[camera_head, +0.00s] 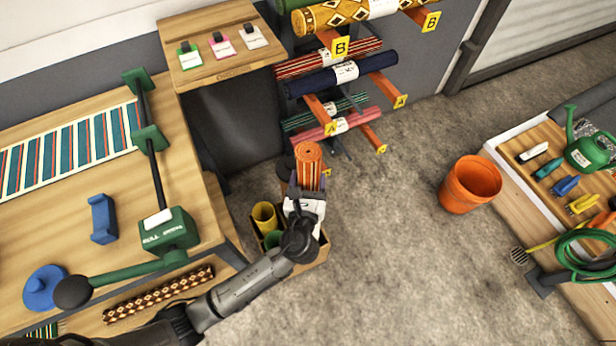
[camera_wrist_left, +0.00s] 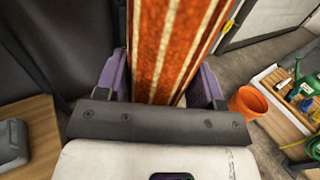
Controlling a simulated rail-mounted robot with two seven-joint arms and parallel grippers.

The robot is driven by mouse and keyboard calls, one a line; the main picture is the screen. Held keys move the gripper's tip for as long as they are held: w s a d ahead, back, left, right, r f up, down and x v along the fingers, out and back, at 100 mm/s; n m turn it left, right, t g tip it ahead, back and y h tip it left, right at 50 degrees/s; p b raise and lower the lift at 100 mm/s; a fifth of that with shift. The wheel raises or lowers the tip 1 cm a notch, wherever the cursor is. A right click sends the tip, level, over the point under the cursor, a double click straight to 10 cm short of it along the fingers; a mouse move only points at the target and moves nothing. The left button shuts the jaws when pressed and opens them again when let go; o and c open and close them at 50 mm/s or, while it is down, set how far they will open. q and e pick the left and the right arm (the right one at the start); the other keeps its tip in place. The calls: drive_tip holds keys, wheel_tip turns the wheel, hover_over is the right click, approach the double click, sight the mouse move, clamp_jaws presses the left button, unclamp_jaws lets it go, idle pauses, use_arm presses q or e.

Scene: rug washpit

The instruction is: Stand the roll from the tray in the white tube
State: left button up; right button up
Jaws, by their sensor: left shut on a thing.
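The orange striped roll (camera_head: 308,172) stands about upright, its spiral end facing up, in my left gripper (camera_head: 305,188). In the left wrist view, the purple fingers of the left gripper (camera_wrist_left: 160,88) are shut on both sides of the roll (camera_wrist_left: 172,45). The gripper is over a wooden crate (camera_head: 322,250) on the floor beside the bench. A yellow tube (camera_head: 264,217) and a green tube (camera_head: 273,239) stand in the crate. I cannot make out the white tube; my arm and gripper cover part of the crate. The roll's lower end is hidden. My right gripper is not in view.
The workbench (camera_head: 180,120) is on the left, with a patterned roll (camera_head: 160,294) on its lower shelf. A rack of rolls (camera_head: 340,75) stands behind the crate. An orange bucket (camera_head: 470,184) and a low wooden platform (camera_head: 520,190) are on the right. The floor between is clear.

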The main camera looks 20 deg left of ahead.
use_arm(q)
drive_tip(key=shift+f+b, duration=1.05)
drive_tip(key=shift+f, duration=0.9)
drive_tip(key=shift+f+b, duration=1.7)
drive_tip(key=shift+f, duration=1)
drive_tip(key=o, duration=1.2)
drive_tip(key=shift+f, duration=0.1)
drive_tip(key=shift+c, duration=0.2)
drive_tip(key=shift+o, duration=0.7)
drive_tip(key=shift+f, duration=0.1)
drive_tip(key=p+v, duration=0.3)
drive_tip(key=v, duration=1)
drive_tip(key=shift+s, duration=0.4)
